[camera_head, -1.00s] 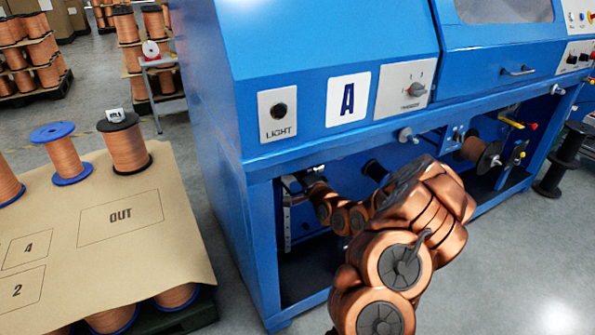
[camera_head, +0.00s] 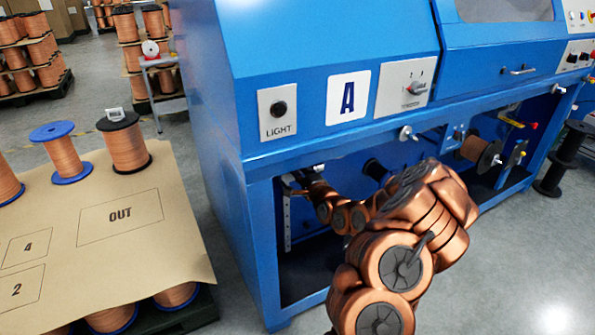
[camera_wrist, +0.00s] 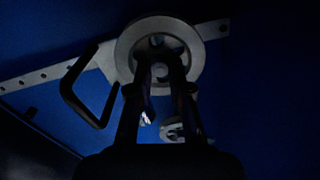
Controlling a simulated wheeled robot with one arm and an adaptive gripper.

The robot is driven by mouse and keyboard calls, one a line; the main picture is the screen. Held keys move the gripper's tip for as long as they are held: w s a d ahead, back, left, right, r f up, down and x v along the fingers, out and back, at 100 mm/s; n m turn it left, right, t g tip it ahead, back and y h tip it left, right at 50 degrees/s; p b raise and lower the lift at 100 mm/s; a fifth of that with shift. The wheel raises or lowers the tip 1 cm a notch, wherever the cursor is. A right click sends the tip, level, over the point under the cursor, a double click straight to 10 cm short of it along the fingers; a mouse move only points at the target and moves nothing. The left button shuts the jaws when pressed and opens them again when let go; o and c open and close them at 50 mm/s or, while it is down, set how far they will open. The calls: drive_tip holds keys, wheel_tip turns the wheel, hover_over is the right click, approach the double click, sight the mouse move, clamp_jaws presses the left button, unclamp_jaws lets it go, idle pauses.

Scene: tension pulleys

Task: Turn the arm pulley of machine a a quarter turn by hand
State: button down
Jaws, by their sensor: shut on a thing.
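Machine A (camera_head: 310,50) is a big blue cabinet with a white "A" sign (camera_head: 348,98). My arm reaches into its dark open lower bay. In the wrist view the arm pulley (camera_wrist: 127,48) is a grey spoked wheel on a flat metal arm with holes (camera_wrist: 38,76). My gripper (camera_wrist: 160,66) has its two dark fingers at the middle of the pulley, shut on its hub or spoke area. The exact contact is dark and partly hidden by the fingers. In the head view the pulley is not clearly visible.
A black bent handle or bracket (camera_wrist: 72,92) sits left of the fingers, close to them. A smaller grey part (camera_wrist: 173,131) lies below the pulley. The bay's blue front post (camera_head: 264,250) stands left of my arm.

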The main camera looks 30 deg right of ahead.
drive_tip(key=c, duration=1.1)
unclamp_jaws()
drive_tip(key=shift+s+a, duration=0.2)
drive_tip(key=shift+s, duration=1.65)
drive_tip(key=shift+s+a, duration=0.15)
drive_tip(key=shift+s, duration=1.7)
